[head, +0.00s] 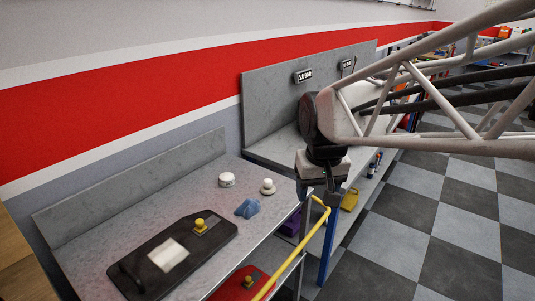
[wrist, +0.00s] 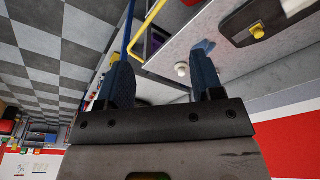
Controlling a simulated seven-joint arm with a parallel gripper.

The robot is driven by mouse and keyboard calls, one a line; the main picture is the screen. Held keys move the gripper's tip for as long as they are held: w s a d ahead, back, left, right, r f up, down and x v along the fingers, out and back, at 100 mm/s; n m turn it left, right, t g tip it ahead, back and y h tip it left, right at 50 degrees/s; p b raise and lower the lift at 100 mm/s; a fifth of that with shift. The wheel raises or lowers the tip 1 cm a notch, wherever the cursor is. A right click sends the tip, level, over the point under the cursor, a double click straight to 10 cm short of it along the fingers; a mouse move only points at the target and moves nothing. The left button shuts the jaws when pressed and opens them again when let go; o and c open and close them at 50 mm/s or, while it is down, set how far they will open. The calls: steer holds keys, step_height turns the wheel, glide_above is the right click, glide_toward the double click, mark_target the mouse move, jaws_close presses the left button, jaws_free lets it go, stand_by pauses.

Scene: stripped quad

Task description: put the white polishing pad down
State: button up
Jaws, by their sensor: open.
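My gripper (head: 318,196) is open, with nothing between its fingers, beyond the right end of the grey worktop (head: 210,201). Its two fingers also show spread apart in the wrist view (wrist: 162,78). A small white round piece with a raised top (head: 268,187) stands on the worktop near its right end, left of my gripper and apart from it. It shows between the fingers in the wrist view (wrist: 182,69). A wider white round piece (head: 226,180) stands to its left. I cannot tell which is the polishing pad.
A blue object (head: 247,208) lies near the worktop's front edge. A black board (head: 134,271) carries a white sheet (head: 168,255) and a yellow-knobbed piece (head: 200,226). A yellow rail (head: 292,255) runs along the front. A grey upright panel (head: 270,95) stands behind.

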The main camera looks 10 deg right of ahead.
steer(key=s+f, duration=0.3)
steer(key=s, duration=1.1)
steer(key=shift+s+d+f+m+t, duration=0.15)
steer(key=shift+d+m+t, duration=0.15)
steer(key=shift+d, duration=0.05)
steer(key=shift+o, duration=0.5)
steer(key=m+g, duration=0.3)
steer(key=m, duration=1.2)
glide_above(268, 180)
steer(key=f, duration=1.6)
steer(key=shift+s, duration=0.3)
steer(key=shift+w+f+m, duration=0.3)
